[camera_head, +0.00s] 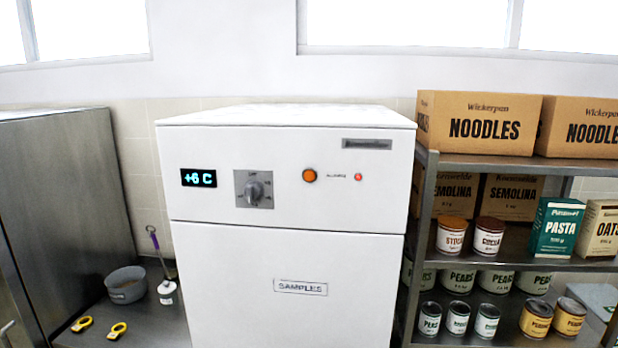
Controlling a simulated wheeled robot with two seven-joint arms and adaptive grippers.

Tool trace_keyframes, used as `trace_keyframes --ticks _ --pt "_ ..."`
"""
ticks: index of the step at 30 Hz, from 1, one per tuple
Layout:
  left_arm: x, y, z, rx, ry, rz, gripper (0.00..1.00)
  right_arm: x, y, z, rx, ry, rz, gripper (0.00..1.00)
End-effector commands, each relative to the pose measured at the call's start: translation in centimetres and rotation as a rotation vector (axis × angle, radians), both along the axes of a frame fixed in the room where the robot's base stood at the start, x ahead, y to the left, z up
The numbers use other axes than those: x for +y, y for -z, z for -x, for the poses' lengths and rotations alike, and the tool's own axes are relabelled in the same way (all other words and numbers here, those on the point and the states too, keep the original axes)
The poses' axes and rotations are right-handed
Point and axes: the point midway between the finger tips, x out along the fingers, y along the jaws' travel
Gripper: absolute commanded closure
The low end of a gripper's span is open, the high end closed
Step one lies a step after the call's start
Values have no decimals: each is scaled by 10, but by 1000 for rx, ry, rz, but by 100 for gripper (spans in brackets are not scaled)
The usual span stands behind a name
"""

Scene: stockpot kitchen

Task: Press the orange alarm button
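The orange alarm button (309,175) is a round button in a dark ring. It sits on the upper front panel of a white cabinet (340,260), right of the knob and left of the small alarm label. A small red light (358,177) shows just right of that label. Neither of my grippers is in view, and nothing covers the button.
The panel also has a "+6 C" display (199,177) and a rotary knob (254,189). A steel cabinet (75,200) stands left, with a grey pot (126,288) beside it. A shelf unit (426,200) with boxes and cans stands close right.

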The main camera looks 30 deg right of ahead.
Motion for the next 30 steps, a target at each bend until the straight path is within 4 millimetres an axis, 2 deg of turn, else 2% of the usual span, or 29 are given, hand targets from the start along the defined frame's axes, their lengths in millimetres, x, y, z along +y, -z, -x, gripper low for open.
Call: trace_keyframes --ticks 2,18,30 --pt "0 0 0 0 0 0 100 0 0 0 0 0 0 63" --pt "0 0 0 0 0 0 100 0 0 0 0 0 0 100" --pt "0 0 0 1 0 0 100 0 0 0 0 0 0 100"
